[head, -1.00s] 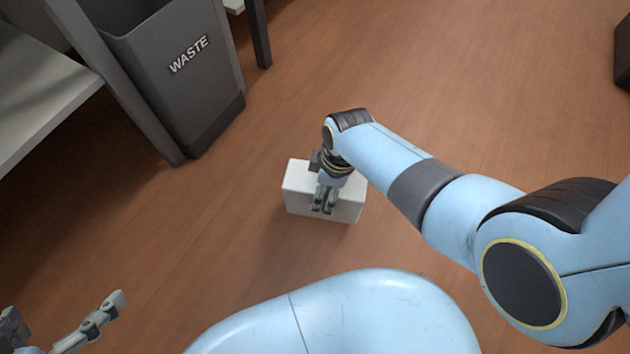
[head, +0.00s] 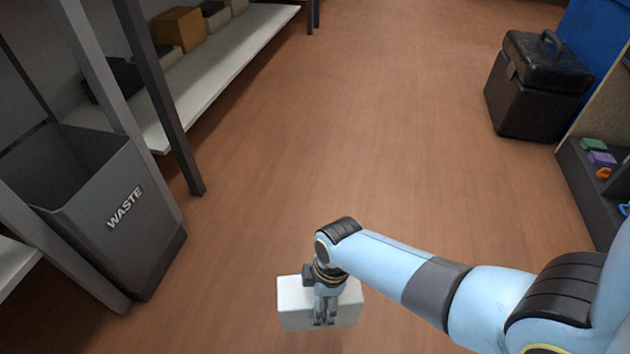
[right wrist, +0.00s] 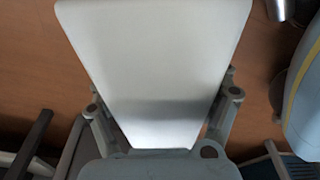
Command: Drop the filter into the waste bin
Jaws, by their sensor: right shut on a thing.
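The filter is a white box-shaped block (head: 293,301) low in the middle of the head view. My right gripper (head: 325,318) is shut on it from above. In the right wrist view the white filter (right wrist: 155,65) fills the middle, with the gripper's fingers on both sides of it. The waste bin (head: 150,232) is a dark grey, open-topped bin marked WASTE at the left of the head view. The filter is to the right of the bin, apart from it. My left gripper is outside the current views.
A shelf unit with a pale board (head: 225,65) and boxes runs along the left, its dark post (head: 160,100) beside the bin. A black case (head: 540,85) stands at the back right, near a rack with small coloured items (head: 600,158). The middle floor is clear.

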